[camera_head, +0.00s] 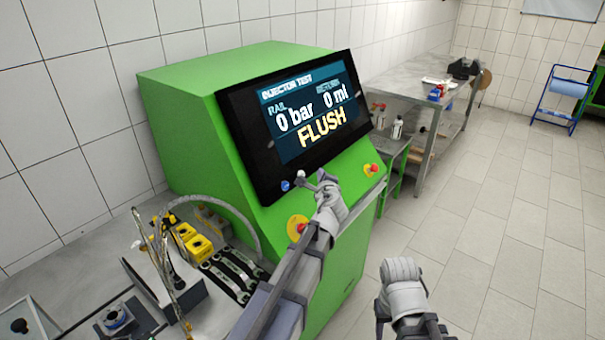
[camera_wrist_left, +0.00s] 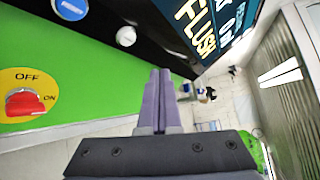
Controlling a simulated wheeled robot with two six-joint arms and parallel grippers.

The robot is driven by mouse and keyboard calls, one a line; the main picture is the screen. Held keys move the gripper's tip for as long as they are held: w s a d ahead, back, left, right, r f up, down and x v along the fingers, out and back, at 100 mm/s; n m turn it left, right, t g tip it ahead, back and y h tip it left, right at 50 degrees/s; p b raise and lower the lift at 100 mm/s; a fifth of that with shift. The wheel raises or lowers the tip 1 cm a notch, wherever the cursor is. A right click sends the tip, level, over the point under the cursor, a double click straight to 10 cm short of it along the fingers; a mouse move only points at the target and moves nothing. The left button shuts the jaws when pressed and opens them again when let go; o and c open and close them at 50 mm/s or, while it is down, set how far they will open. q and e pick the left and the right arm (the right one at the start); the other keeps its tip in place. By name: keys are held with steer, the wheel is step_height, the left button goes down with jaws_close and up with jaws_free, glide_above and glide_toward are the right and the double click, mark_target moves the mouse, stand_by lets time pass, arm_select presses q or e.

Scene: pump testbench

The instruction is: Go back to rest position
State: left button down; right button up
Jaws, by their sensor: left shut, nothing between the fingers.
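My left gripper (camera_head: 325,178) is in front of the lower edge of the screen of the green test bench (camera_head: 185,110). In the left wrist view its two purple-grey fingers (camera_wrist_left: 164,78) are pressed together with nothing between them. They appear apart from the panel. A blue button (camera_wrist_left: 70,8) and a white button (camera_wrist_left: 125,36) are up and left of the fingertips. The red rotary switch (camera_wrist_left: 25,103) on its yellow OFF/ON plate is at the left.
The screen (camera_head: 310,110) reads 0 bar, 0 ml and FLUSH. A worktop with yellow blocks (camera_head: 192,240), hoses and metal rods is at lower left. A metal table (camera_head: 405,80) stands behind the bench. The tiled floor (camera_head: 500,220) at right is clear.

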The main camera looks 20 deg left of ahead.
stand_by(0.6)
arm_select(q)
steer(key=s+d+f+n+g+h, duration=0.1)
steer(key=s+d+f+n+g, duration=0.3)
steer(key=s, duration=0.7)
steer(key=s+d+f+n+g+h, duration=0.2)
steer(key=s+d+f+n+g, duration=0.3)
steer(key=s, duration=0.7)
steer(key=s+d+f+n+g+h, duration=0.1)
steer(key=s+d+f+n+g, duration=0.4)
steer(key=s+f, duration=0.3)
steer(key=s+d, duration=0.1)
steer(key=s, duration=0.2)
steer(key=shift+s+d+f+h+b, duration=0.2)
steer(key=shift+s+f+h+b, duration=0.1)
steer(key=shift+h+b, duration=0.1)
